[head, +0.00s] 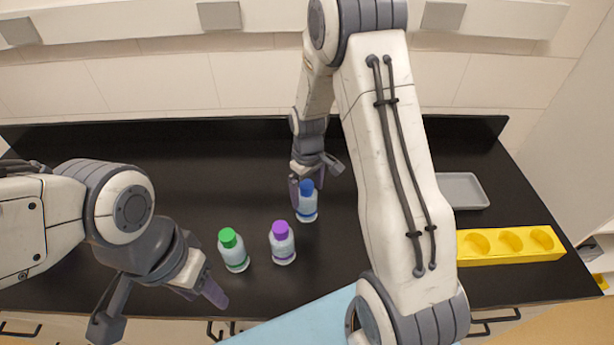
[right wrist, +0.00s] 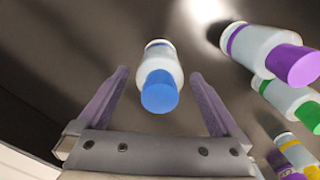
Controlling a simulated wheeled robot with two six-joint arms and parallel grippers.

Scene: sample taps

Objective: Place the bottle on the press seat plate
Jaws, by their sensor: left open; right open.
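The blue-capped bottle (head: 307,203) stands upright on the black counter. The purple-capped bottle (head: 282,244) and the green-capped bottle (head: 233,251) stand nearer, to its left. My right gripper (head: 313,180) is open at the blue-capped bottle. In the right wrist view, the blue-capped bottle (right wrist: 160,75) shows between the spread fingers of my right gripper (right wrist: 158,80), with gaps on both sides. My left gripper (head: 160,310) is open and empty at the front left, left of the green-capped bottle. I cannot make out a press seat plate; my right arm hides part of the counter.
A yellow rack with round holes (head: 508,257) and a grey tray (head: 462,190) sit on the right of the counter (head: 130,170). A light blue surface (head: 310,320) lies at the front. The counter's back left is clear. More bottles show at the right wrist view's lower right.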

